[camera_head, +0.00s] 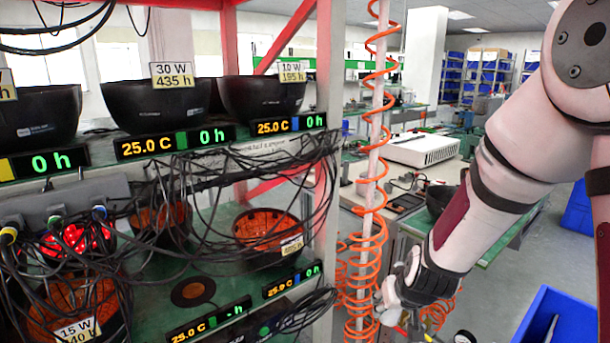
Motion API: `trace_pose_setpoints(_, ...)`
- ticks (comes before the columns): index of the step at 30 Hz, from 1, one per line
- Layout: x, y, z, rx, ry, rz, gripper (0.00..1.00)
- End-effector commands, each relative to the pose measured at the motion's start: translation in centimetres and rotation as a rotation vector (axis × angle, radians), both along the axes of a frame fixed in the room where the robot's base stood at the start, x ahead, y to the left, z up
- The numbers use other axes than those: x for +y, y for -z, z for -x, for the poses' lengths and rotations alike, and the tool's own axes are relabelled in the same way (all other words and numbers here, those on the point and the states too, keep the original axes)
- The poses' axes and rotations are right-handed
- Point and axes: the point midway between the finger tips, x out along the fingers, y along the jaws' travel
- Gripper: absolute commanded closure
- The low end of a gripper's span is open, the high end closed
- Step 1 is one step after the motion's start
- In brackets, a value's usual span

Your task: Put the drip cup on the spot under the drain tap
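My gripper (391,308) hangs low, right of the rack post and close to the orange coiled hose. Its fingers are small and partly lost against the hose, so I cannot tell whether they are open or hold anything. I cannot pick out a drip cup for certain.
Black bowl-shaped units (160,103) with tags stand on the upper shelf. An orange-lined unit (268,238) sits on the lower shelf. Loose black cables (215,180) hang before it. A red-and-white post (325,190) and the orange coiled hose (372,130) stand between rack and arm. A blue bin (560,325) is bottom right.

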Motion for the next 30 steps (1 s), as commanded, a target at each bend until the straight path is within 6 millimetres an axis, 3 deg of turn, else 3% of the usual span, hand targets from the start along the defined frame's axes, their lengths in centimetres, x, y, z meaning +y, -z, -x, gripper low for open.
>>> trace_pose_setpoints(1,0.0,-1.7,0.6,-0.001,0.000,0.000,0.83)
trace_pose_setpoints(6,0.0,-4.2,1.6,-0.001,-0.002,-0.001,0.83)
trace_pose_setpoints(14,0.1,-5.8,2.2,-0.001,-0.002,-0.003,0.83)
trace_pose_setpoints(23,0.2,-5.4,1.8,-0.001,0.001,-0.003,0.83)
trace_pose_setpoints(30,1.9,-1.8,-1.6,0.001,0.049,0.000,0.83)
